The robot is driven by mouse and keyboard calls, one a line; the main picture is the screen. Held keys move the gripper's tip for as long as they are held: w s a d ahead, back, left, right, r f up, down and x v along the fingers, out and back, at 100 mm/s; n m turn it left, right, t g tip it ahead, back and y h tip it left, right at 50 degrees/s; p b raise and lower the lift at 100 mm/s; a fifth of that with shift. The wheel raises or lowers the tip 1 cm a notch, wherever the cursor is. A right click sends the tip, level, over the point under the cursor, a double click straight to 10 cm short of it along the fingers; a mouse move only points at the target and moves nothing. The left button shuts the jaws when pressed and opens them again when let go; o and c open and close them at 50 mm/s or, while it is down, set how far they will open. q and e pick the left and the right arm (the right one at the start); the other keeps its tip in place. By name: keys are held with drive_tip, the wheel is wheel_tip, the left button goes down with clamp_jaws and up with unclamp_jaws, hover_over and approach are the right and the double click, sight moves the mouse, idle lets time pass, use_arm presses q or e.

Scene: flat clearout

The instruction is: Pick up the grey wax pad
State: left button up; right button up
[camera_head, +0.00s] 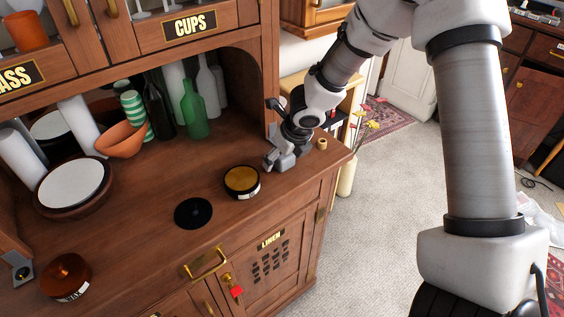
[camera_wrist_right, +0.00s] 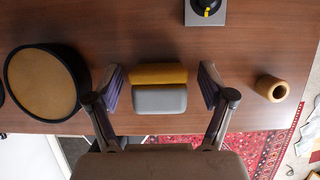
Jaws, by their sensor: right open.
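The grey wax pad (camera_wrist_right: 160,99) shows in the right wrist view as a small rounded grey block with a mustard-yellow part along its far side. It lies near the front edge of the brown wooden counter (camera_head: 150,215). My right gripper (camera_wrist_right: 161,88) is open, with one finger on each side of the pad and a visible gap at both sides. In the head view my right gripper (camera_head: 281,157) is low over the counter's right end, and I cannot clearly make out the pad there. My left gripper is not in view.
A round dark tin with an amber top (camera_head: 242,181) stands left of the gripper; a small wooden ring (camera_head: 322,144) stands right. A black disc (camera_head: 193,213), bottles (camera_head: 194,110) and an orange bowl (camera_head: 122,140) stand farther left. The counter ends just right of the ring.

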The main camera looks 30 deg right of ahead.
drive_tip(key=shift+s+r, duration=0.35)
drive_tip(key=shift+s, duration=0.05)
drive_tip(key=c, duration=1.3)
wheel_tip(320, 180, up, 10)
drive_tip(key=p, duration=0.8)
drive_tip(key=shift+r, duration=0.1)
drive_tip(key=shift+c, duration=0.2)
drive_tip(key=shift+w+f, duration=0.15)
drive_tip(key=shift+f, duration=0.1)
drive_tip(key=shift+o, duration=1.1)
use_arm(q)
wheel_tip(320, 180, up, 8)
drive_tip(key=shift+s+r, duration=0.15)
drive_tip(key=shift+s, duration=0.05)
use_arm(e)
drive_tip(key=shift+r, duration=0.1)
